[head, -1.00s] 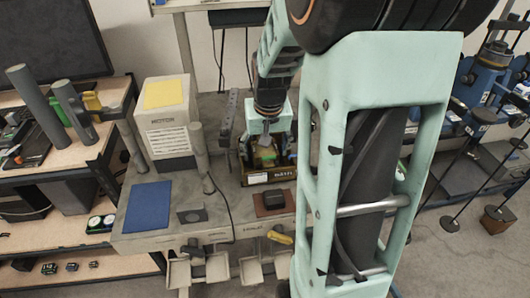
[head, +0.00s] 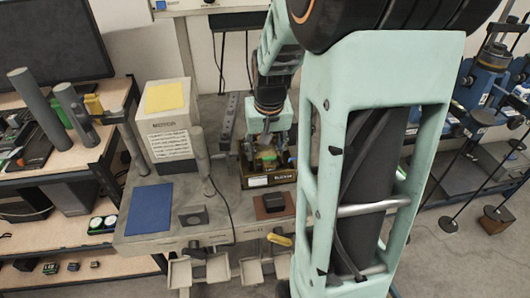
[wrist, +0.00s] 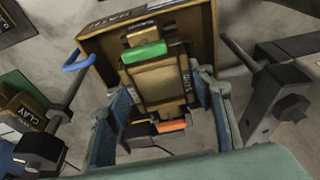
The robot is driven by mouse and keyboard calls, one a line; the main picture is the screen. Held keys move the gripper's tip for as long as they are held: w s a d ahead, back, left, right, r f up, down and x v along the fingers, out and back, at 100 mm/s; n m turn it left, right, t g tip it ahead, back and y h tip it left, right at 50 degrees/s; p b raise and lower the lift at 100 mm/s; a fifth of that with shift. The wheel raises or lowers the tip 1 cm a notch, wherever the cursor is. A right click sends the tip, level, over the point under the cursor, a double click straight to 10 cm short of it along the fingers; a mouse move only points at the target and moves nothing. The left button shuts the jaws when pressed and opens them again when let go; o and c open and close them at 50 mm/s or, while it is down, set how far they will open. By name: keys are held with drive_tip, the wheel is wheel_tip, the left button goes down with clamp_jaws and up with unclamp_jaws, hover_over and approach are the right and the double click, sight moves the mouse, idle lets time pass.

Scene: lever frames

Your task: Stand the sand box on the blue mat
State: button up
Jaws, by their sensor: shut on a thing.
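The blue mat (head: 150,208) lies flat and bare on the grey bench, left of my gripper. My gripper (head: 267,145) points down at a dark-rimmed open crate (head: 272,182) at the bench's middle. In the wrist view, a tan box (wrist: 158,82) with a green patch and an orange patch sits between my two blue-grey fingers (wrist: 160,103). They are shut on it. I take it to be the sand box; its lettering is too small to read surely. The box's lower part is hidden, and I cannot tell whether it touches the crate.
A beige machine with a yellow top (head: 165,100) stands behind the mat. A grey upright cylinder (head: 201,160) and a small grey block (head: 193,215) stand between mat and crate. A dark block on a brown pad (head: 274,205) lies in front of the crate.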

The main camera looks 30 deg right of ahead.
sight(265, 150)
drive_tip(key=shift+w+r+p, duration=0.15)
drive_tip(key=shift+r+p, duration=1.7)
drive_tip(key=shift+r, duration=1.15)
